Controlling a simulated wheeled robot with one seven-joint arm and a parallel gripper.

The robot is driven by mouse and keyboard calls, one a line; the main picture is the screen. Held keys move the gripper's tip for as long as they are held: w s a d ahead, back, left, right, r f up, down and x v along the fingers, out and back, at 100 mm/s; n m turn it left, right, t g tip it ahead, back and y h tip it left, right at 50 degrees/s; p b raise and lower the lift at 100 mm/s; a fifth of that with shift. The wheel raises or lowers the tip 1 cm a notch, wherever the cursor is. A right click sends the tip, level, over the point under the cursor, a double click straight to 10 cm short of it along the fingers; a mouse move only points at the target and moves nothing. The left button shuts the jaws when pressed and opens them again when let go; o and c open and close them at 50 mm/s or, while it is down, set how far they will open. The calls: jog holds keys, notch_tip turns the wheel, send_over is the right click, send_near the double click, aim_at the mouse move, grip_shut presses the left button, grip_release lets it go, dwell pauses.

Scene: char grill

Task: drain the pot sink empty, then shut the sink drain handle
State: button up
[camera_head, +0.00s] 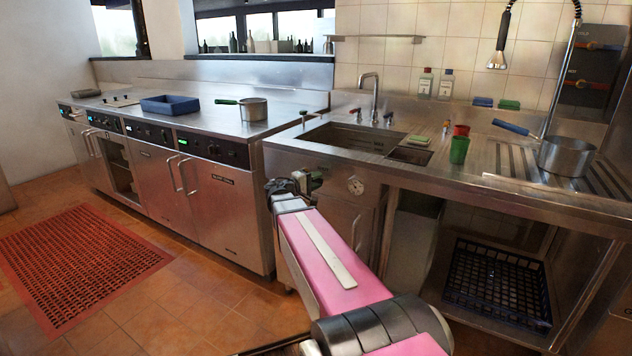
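The pot sink (345,138) is a steel basin set in the counter in the middle of the view. Its front rim hides most of the bottom, so I cannot tell how much water is in it. My pink arm reaches up from the lower right, and my gripper (297,184) is in front of the sink cabinet, below the counter edge. The gripper is small and dark, and its fingers are not clear. A small greenish piece (316,179) shows beside it; I cannot tell whether it is the drain handle. No other drain handle is clear.
A faucet (371,97) stands behind the sink. Red and green cups (459,150) and a blue-handled pot (566,156) are on the right counter. A black crate (497,289) sits below. A green-handled pot (254,109) is left. Floor is free around the red mat (75,262).

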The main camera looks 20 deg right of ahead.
grip_shut()
jog(key=shift+f, duration=0.1)
jog(key=f+m+y, duration=0.1)
jog(key=m, duration=0.1)
jog(key=w+a+f+m+y, duration=0.1)
jog(key=f+m, duration=0.1)
jog(key=m, duration=0.1)
jog(key=f+m+y, duration=0.1)
jog(key=f+m, duration=0.1)
jog(key=shift+w+a+y, duration=0.15)
jog(key=shift+w+y, duration=0.15)
jog(key=m, duration=0.1)
jog(key=w+a+f+m+t+y, duration=0.1)
jog(key=m, duration=0.1)
jog(key=shift+w+a+f+m+t+y, duration=0.2)
jog(key=shift+w+a+m+t+y, duration=0.1)
jog(key=shift+w+y, duration=0.1)
jog(key=shift+w+a+f+m+t+y, duration=0.15)
jog(key=shift+w+a+m+t+y, duration=0.25)
jog(key=shift+w+m, duration=0.25)
jog(key=shift+w+a+f+m+t+y, duration=0.15)
jog(key=shift+w+a+m+t+y, duration=0.25)
jog(key=shift+m, duration=0.45)
jog(key=shift+w, duration=0.1)
jog(key=shift+o, duration=2.4)
grip_release()
